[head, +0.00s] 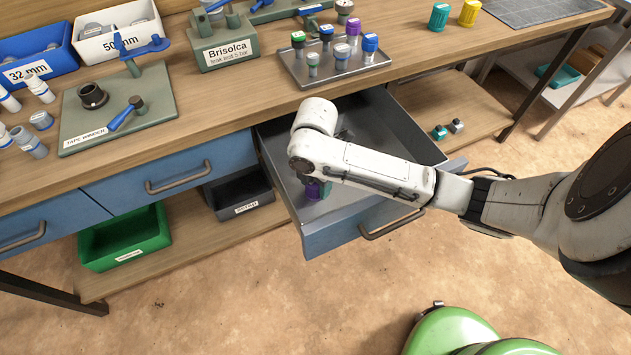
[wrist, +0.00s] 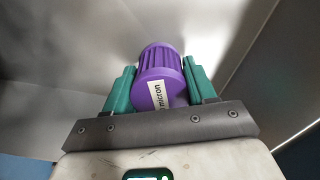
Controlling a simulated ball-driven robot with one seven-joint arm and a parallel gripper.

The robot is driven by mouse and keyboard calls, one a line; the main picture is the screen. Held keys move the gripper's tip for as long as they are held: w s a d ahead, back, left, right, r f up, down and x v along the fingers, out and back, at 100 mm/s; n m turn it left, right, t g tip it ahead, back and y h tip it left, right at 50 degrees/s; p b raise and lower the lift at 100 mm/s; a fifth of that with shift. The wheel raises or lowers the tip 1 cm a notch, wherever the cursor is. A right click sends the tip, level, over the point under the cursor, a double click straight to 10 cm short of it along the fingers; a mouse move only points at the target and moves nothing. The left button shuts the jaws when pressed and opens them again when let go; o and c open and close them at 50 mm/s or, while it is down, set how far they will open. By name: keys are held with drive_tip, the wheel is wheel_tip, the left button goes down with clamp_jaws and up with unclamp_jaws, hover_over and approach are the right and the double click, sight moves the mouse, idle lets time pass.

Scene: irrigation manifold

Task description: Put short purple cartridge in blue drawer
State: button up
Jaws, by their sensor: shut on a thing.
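The blue drawer (head: 328,238) is pulled open under the workbench, with a grey metal inside. My arm reaches over its right side and front. My gripper (head: 319,188) points down inside the drawer outline, near its front left. Its teal fingers are shut on the short purple cartridge (head: 312,190). In the wrist view the purple cartridge (wrist: 161,72) has a ribbed cap and a white label reading "micron", with a finger on each side. Grey drawer walls surround it. I cannot tell whether the cartridge touches the drawer floor.
A metal tray (head: 288,64) on the bench holds several cartridges, one with a purple cap (head: 353,27). A closed blue drawer (head: 170,178) is at the left. A green bin (head: 126,241) and a dark bin (head: 240,196) sit on the lower shelf.

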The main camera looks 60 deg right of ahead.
drive_tip(key=shift+f, duration=0.1)
drive_tip(key=o, duration=1.1)
wheel_tip(320, 180, up, 12)
drive_tip(key=shift+r+p, duration=0.15)
drive_tip(key=shift+p, duration=0.5)
